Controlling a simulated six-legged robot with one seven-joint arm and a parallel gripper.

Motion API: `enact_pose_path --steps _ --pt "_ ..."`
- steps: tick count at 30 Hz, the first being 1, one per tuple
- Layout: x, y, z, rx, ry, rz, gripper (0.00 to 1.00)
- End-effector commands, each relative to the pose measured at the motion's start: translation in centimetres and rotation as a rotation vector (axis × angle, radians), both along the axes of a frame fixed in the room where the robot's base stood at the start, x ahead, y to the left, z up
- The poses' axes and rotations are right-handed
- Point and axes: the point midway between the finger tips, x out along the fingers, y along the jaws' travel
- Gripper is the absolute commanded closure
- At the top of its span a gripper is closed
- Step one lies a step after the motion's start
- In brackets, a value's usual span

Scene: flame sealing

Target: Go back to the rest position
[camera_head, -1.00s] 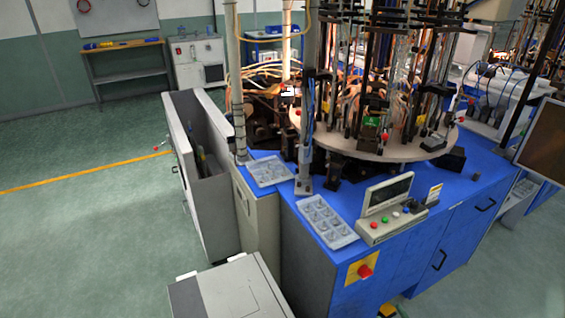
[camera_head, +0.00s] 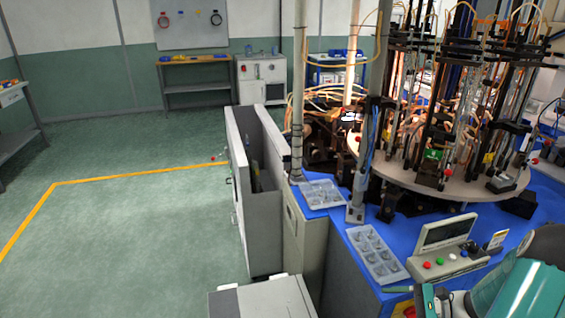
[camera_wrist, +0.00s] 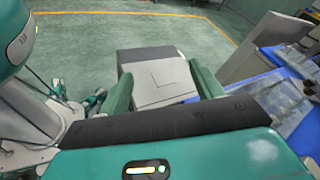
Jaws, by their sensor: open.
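My gripper (camera_wrist: 162,88) shows in the wrist view with its two green fingers spread apart and nothing between them. It hangs above a grey box-shaped cabinet (camera_wrist: 155,70), which shows between and beyond the fingers. In the head view part of my arm, teal and black, shows at the bottom right corner, in front of the blue machine table (camera_head: 345,275). The fingertips cannot be made out clearly in the head view. The same grey cabinet (camera_head: 262,300) stands at the bottom of the head view.
A tall open grey bin (camera_head: 258,200) stands left of the blue table. Trays (camera_head: 375,255) and a control box (camera_head: 447,250) lie on the table, beside a round glass-tube carousel (camera_head: 455,185). The green floor (camera_head: 120,220) at left is clear, with a yellow line.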

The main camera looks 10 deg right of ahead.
Motion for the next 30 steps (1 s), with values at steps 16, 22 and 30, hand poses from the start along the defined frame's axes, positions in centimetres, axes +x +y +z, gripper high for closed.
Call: enact_pose_path --steps 16,22,30 --pt "-1.2 11.6 11.9 -0.661 -0.096 0.543 0.35" --pt "-2.9 14.9 15.5 -0.9 -0.197 0.693 0.35" --pt "-5.7 18.4 20.1 -1.213 -0.391 0.844 0.35"
